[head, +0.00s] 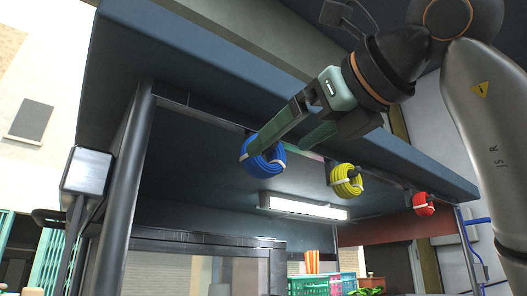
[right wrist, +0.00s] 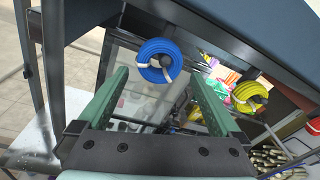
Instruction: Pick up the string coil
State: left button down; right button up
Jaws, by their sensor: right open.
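A blue string coil (head: 262,160) with white ties hangs from a hook under the front edge of the stall roof. A yellow coil (head: 346,181) and a red coil (head: 423,204) hang farther right along the same edge. My right gripper (head: 280,147) is open and empty, with its fingers pointing at the blue coil; one finger overlaps the coil in the head view. In the right wrist view the blue coil (right wrist: 160,61) shows just beyond the gap between the fingertips, and the yellow coil (right wrist: 249,97) is to the right. I cannot tell whether a finger touches the blue coil. My left gripper is out of view.
The blue roof edge (head: 215,75) runs just above the coils. A dark post (head: 130,185) stands to the left, and a lamp (head: 303,206) is fixed under the roof. The space under the blue coil looks free.

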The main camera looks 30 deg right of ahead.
aim_at(271, 150)
jog(key=w, duration=0.3)
jog(key=w+p, duration=0.1)
jog(key=shift+w+f, duration=0.25)
jog(key=shift+w, duration=0.15)
jog(key=shift+s, duration=0.1)
jog(key=c, duration=1.1)
